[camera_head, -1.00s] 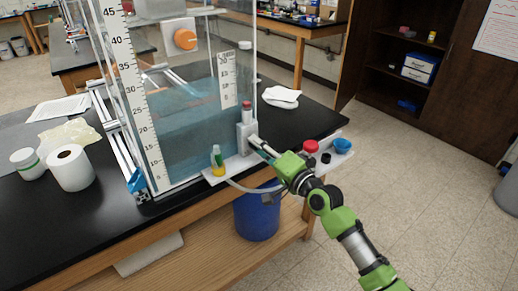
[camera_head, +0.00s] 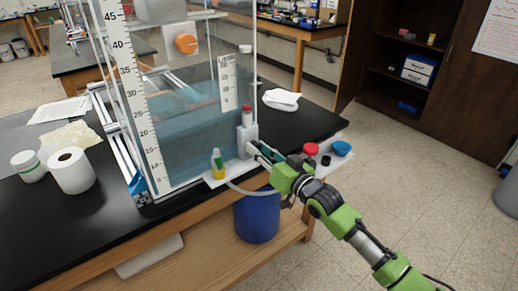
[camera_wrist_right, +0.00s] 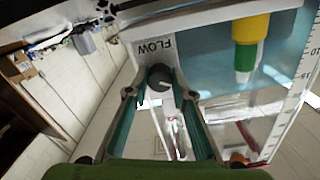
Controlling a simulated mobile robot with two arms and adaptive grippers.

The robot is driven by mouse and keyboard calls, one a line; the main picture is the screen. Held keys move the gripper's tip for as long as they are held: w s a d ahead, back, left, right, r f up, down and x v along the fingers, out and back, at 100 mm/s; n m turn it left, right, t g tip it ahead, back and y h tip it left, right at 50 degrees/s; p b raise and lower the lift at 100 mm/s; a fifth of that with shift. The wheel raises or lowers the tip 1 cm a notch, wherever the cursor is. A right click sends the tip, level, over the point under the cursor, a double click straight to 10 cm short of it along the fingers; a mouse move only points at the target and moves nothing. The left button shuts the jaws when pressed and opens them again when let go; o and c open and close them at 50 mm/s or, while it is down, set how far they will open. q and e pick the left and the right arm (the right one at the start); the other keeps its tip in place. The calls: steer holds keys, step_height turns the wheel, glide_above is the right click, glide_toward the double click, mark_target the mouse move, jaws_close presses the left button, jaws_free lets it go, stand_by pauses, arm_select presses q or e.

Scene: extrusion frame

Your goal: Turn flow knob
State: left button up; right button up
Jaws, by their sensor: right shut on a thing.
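The flow knob (camera_wrist_right: 160,78) is a dark round knob with a pale pointer mark, on a white block (camera_wrist_right: 155,48) labelled FLOW, which appears upside down in the right wrist view. In the head view this block (camera_head: 247,138) stands at the front right corner of the clear water tank (camera_head: 190,115), and my gripper hides the knob. My right gripper (camera_wrist_right: 160,93) has one finger on each side of the knob and is shut on it; in the head view the gripper (camera_head: 258,150) reaches the block from the right. My left gripper is not in view.
A yellow-and-green bottle (camera_head: 218,163) stands left of the block on a white ledge. A hose (camera_head: 250,190) hangs below, above a blue bin (camera_head: 257,217). An orange knob (camera_head: 186,44) is higher up.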

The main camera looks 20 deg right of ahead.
steer(key=shift+f+n, duration=0.1)
steer(key=shift+n, duration=1)
steer(key=o, duration=1.1)
steer(key=shift+o, duration=0.2)
steer(key=v, duration=1.2)
